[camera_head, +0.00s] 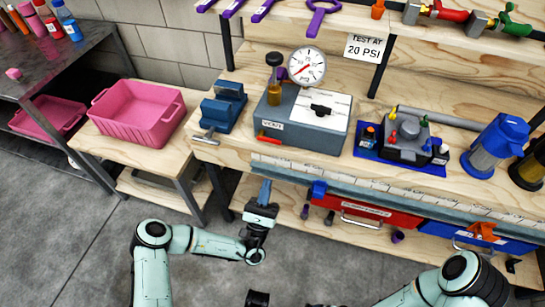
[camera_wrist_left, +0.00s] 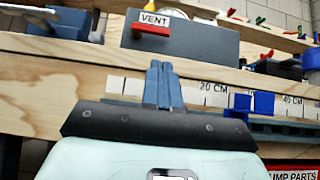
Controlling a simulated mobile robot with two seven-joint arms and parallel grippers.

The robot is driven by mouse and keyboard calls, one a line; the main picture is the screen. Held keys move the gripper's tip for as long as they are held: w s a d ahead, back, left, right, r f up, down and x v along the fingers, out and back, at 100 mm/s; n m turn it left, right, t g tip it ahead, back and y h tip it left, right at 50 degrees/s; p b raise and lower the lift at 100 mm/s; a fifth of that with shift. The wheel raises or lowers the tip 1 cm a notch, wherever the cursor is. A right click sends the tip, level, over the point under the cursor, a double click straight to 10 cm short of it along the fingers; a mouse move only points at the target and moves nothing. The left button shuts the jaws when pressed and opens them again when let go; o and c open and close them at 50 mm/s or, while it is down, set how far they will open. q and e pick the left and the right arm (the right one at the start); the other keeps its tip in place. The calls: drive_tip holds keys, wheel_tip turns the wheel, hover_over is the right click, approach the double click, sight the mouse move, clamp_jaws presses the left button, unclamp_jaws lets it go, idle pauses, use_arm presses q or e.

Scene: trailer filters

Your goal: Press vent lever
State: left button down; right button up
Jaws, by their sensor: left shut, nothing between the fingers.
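The vent lever (camera_head: 270,139) is a small red bar on the front of a grey test box (camera_head: 310,133), beside a "VENT" label. In the left wrist view the lever (camera_wrist_left: 151,30) lies just under the label, above and slightly left of my fingertips. My left gripper (camera_head: 265,187) is shut and empty, pointing up toward the bench front, below the lever and apart from it. In the wrist view its blue-grey fingers (camera_wrist_left: 162,84) are together in front of the bench edge. My right arm shows at the bottom right; its fingers are not visible.
A blue vise (camera_head: 224,105) stands left of the box, its handle over the bench edge. A ruler strip (camera_head: 330,176) runs along the bench front. Red drawer (camera_head: 366,208) and blue clip (camera_head: 319,188) are right of my gripper. A pink bin (camera_head: 135,112) sits left.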

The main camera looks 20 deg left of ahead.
sight(269, 140)
use_arm(q)
drive_tip(key=b+x, duration=0.1)
drive_tip(key=x, duration=0.9)
use_arm(e)
drive_tip(key=shift+w+d+f, duration=0.35)
drive_tip(key=shift+w+f, duration=0.25)
drive_tip(key=shift+w, duration=0.1)
use_arm(q)
drive_tip(key=shift+y, duration=0.3)
use_arm(e)
drive_tip(key=shift+s, duration=0.1)
